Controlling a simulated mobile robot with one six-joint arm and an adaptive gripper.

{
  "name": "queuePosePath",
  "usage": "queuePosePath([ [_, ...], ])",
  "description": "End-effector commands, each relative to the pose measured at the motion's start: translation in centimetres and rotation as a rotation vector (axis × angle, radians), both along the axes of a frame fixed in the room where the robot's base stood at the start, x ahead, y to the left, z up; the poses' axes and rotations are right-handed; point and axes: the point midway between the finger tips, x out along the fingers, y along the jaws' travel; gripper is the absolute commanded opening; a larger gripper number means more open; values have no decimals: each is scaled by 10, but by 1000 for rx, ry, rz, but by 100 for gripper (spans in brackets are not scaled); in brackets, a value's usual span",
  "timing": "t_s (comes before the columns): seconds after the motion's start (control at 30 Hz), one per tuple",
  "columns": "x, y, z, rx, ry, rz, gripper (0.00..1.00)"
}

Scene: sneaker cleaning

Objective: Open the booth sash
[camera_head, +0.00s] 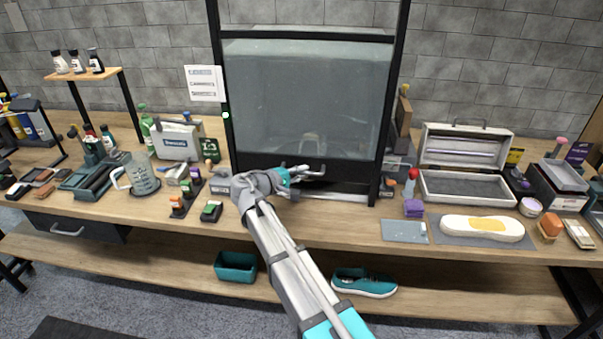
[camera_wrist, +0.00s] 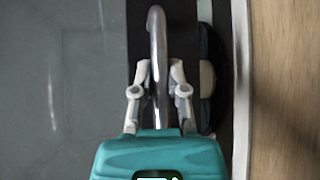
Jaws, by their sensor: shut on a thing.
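The booth has a tall black frame (camera_head: 392,100) at the back middle of the bench. Its sash (camera_head: 300,95) is a large grey translucent pane with a dark bottom bar. A narrow opening (camera_head: 345,188) shows below that bar, above the bench top. My gripper (camera_head: 312,173) is at the bottom bar, coming from the front. In the wrist view, my gripper (camera_wrist: 158,82) is shut on the curved metal handle (camera_wrist: 157,35), with one finger on each side of it. The handle is mostly hidden by the gripper in the head view.
Small brush-like items and bottles stand left of the booth, with a measuring jug (camera_head: 140,174). An open case (camera_head: 466,187) and a white sole-shaped piece (camera_head: 482,228) are on the right. A teal shoe (camera_head: 364,283) and teal bin (camera_head: 236,266) are on the lower shelf.

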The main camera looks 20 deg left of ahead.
Motion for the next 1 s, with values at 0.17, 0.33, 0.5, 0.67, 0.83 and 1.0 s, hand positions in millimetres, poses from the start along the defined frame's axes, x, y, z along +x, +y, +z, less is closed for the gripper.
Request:
queuePosePath([
  [0.17, 0, 0, 18, -1, -2, 0, 0],
  [0.33, 0, 0, 40, -1, -2, 0, 0],
  [0.5, 0, 0, 64, -1, -2, 0, 0],
  [0.67, 0, 0, 87, -1, -2, 0, 0],
  [0.83, 0, 0, 111, -1, -2, 0, 0],
  [1.0, 0, 0, 135, -1, -2, 0, 0],
])
